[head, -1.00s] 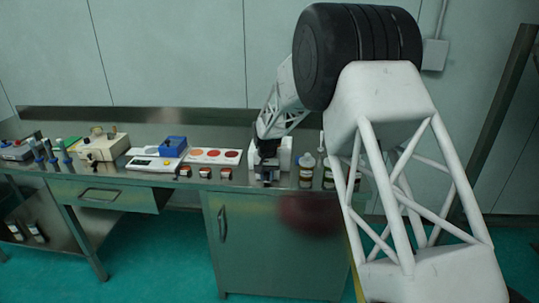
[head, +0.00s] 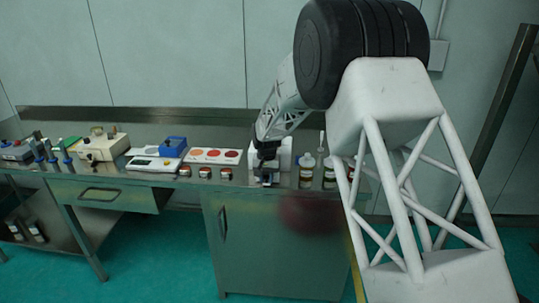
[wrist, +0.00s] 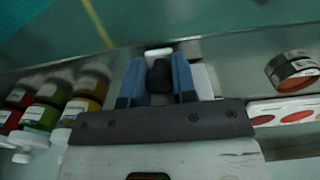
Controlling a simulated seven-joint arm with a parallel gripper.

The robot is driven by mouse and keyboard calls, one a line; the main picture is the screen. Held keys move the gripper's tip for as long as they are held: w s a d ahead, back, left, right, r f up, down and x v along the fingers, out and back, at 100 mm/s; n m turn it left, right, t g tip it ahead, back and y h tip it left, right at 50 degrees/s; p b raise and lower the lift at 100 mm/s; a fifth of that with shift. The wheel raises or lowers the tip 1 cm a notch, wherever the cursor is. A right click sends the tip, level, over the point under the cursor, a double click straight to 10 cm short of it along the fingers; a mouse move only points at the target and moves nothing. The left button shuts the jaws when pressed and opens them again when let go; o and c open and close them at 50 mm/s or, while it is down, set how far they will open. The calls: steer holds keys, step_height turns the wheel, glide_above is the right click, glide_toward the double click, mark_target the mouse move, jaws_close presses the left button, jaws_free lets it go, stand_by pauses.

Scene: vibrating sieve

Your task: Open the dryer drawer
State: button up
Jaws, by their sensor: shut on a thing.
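The dryer (head: 285,152) is a white box on the bench top, partly hidden behind my arm. My gripper (head: 266,181) is at its front, low, near the bench's front edge. In the wrist view my gripper (wrist: 159,78) has its two blue fingers shut on a dark handle (wrist: 159,76), which seems to be the dryer drawer's. A small white part (wrist: 158,52) shows just past the fingertips. How far the drawer stands out I cannot tell.
Bottles (head: 307,170) stand close to the right of the dryer. Small round tins (head: 205,172), a white tray with coloured discs (head: 215,156) and a scale (head: 153,163) lie to the left. The bench (head: 270,230) has a cabinet door below; floor in front is clear.

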steer(key=shift+s+a, duration=0.1)
steer(key=shift+s, duration=0.45)
stand_by(1.3)
steer(key=shift+w, duration=0.3)
stand_by(0.4)
steer(key=o, duration=0.7)
steer(key=shift+r, duration=4)
